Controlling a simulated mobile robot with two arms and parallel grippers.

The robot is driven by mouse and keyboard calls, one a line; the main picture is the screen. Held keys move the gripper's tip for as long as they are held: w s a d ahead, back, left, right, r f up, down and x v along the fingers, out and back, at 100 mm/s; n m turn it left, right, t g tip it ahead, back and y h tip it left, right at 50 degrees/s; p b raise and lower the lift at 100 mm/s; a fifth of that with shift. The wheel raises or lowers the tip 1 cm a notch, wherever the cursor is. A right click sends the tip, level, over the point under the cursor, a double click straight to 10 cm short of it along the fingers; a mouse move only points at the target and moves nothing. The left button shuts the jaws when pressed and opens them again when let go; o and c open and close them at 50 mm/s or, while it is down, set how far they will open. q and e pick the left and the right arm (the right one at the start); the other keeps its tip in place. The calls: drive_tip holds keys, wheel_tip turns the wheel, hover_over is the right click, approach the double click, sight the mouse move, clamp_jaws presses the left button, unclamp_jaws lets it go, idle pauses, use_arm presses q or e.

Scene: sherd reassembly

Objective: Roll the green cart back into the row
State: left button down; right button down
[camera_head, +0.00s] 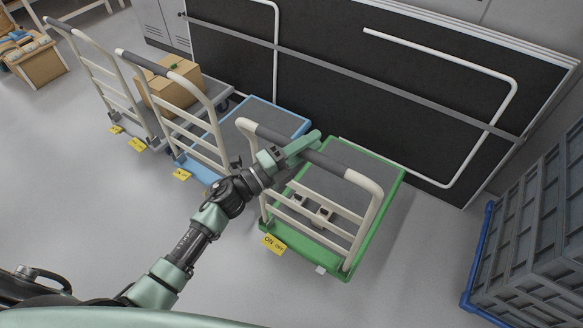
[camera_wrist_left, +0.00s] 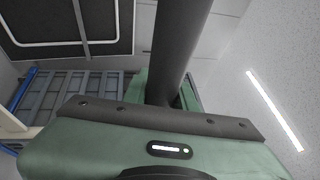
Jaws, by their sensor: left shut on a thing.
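The green cart (camera_head: 393,205) stands on the grey floor, with a grey deck, a cream tube handle frame and a dark grip bar. My left gripper (camera_head: 300,147) is shut on that grip bar, toward its left part. In the left wrist view the dark bar (camera_wrist_left: 180,45) runs into the jaws of my left gripper (camera_wrist_left: 160,112). The blue cart (camera_head: 284,112) stands just left of the green one, roughly side by side with it in the row. My right gripper is not in view.
A black panel with white tube outlines (camera_head: 300,62) stands close behind the carts. A grey-blue crate (camera_head: 530,235) is at the right. Open floor (camera_head: 90,210) lies at front left.

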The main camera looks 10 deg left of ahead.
use_arm(q)
drive_tip(key=w, duration=0.2)
drive_tip(key=w+d, duration=0.1)
drive_tip(key=shift+w+d+b, duration=0.15)
drive_tip(key=shift+w+b, duration=0.25)
drive_tip(key=c, duration=1.1)
unclamp_jaws()
drive_tip(key=shift+w, duration=0.1)
drive_tip(key=b+v, duration=0.1)
drive_tip(key=v, duration=0.6)
